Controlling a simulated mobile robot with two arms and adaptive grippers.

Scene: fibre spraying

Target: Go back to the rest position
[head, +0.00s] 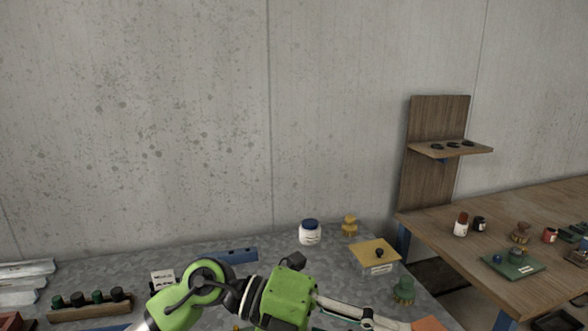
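My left arm comes in at the bottom of the head view, with a green and black joint and a green block near its end. Pale slender parts, which look like my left gripper (345,309), reach right from the green block, low over the front of the grey table (225,274). Whether its fingers are open or shut, and whether they hold anything, is not clear. An orange-brown piece (428,324) shows at the bottom edge just right of it. My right gripper is not in view.
A blue-lidded white jar (310,233), a yellow figure (350,226), a yellow-topped box (376,255) and a green figure (404,289) stand on the grey table. A rack of dark-capped bottles (90,304) is at left. A wooden table (498,221) with small items stands right.

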